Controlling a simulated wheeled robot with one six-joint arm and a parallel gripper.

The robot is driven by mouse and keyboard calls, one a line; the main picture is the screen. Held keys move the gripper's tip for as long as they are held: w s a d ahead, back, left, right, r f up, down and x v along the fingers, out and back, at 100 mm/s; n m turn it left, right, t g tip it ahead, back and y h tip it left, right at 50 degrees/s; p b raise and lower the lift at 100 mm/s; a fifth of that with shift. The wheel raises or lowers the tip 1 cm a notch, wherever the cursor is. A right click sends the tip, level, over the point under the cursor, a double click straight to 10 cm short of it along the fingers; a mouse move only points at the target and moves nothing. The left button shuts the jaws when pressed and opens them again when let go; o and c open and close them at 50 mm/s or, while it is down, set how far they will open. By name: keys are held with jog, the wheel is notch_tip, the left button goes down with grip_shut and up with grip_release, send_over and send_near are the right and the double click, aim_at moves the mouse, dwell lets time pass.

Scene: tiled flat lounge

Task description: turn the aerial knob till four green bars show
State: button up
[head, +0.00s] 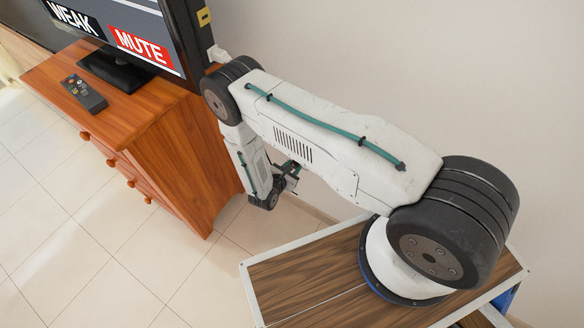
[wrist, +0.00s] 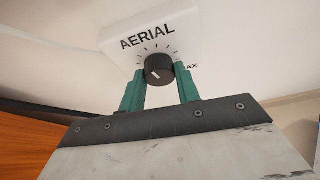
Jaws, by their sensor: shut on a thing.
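The aerial knob (wrist: 160,69) is a small black dial on a white box (wrist: 163,32) marked AERIAL, seen in the wrist view. Tick marks ring its upper side, and its white pointer line sits at the lower left of its face. My gripper (wrist: 160,78) has its teal fingers shut on the knob, one on each side. The television (head: 150,35) is at the top left of the head view, cut off by the frame. Its screen shows WEAK on black and MUTE on red; no green bars are in view. The knob is not visible in the head view.
A wooden cabinet (head: 180,150) with drawers stands under the television, with a dark remote control (head: 84,93) on top. My arm reaches past the cabinet's right side, beside the pale wall (head: 400,60). The tiled floor (head: 90,240) in front is clear.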

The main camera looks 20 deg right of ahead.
jog(key=m+t, duration=0.1)
jog(key=m, duration=0.1)
jog(key=m+t+y, duration=0.1)
jog(key=shift+s+d+f+m, duration=0.1)
jog(key=shift+s+m, duration=0.05)
jog(key=shift+m, duration=0.25)
jog(key=m+t, duration=0.2)
jog(key=m, duration=0.2)
jog(key=shift+s+y, duration=0.1)
jog(key=shift+y, duration=0.3)
jog(key=shift+t, duration=0.3)
jog(key=o, duration=1)
jog(key=shift+c, duration=0.2)
jog(key=v, duration=0.7)
jog(key=shift+s, duration=0.35)
